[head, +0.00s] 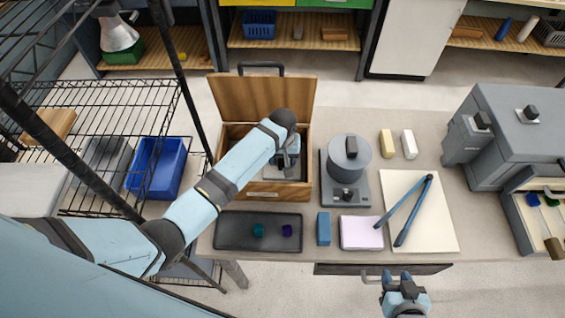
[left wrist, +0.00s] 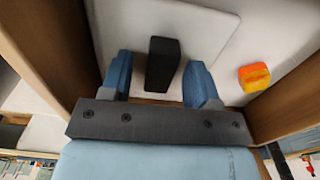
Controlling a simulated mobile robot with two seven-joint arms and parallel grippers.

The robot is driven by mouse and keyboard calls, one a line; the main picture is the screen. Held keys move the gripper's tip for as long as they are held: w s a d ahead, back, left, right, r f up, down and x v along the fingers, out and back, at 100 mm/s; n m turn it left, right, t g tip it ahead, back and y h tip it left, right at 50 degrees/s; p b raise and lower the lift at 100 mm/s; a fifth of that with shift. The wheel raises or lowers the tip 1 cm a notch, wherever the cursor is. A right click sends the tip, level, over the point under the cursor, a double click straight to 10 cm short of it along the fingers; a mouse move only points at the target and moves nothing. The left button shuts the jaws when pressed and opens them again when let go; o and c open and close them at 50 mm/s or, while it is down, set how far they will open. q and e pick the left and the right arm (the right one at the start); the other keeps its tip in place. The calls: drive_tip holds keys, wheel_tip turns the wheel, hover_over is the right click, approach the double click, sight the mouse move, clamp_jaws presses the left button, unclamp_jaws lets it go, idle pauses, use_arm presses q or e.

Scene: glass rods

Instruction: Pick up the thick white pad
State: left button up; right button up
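A thick white pad (left wrist: 205,42) lies inside the open wooden box (head: 262,189), seen from close up in the left wrist view. A dark upright block (left wrist: 163,62), which looks like a grip on the pad, stands on it. My left gripper (left wrist: 158,78) is open, with its blue fingers on either side of the dark block and a gap visible at the left finger. In the head view my left gripper (head: 288,160) is down in the box, and my arm hides much of the inside. My right gripper (head: 398,277) is empty near the table's front edge, its fingertips apart.
An orange block (left wrist: 254,77) lies beside the pad in the box. The box's raised lid (head: 240,98) stands behind my arm. A grey device (head: 348,160) stands close to the right; a dark tray (head: 228,242) lies in front. Blue tongs (head: 410,207) lie on a white sheet (head: 435,225).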

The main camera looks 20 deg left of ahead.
use_arm(q)
drive_tip(key=c, duration=0.9)
drive_tip(key=shift+r, duration=0.15)
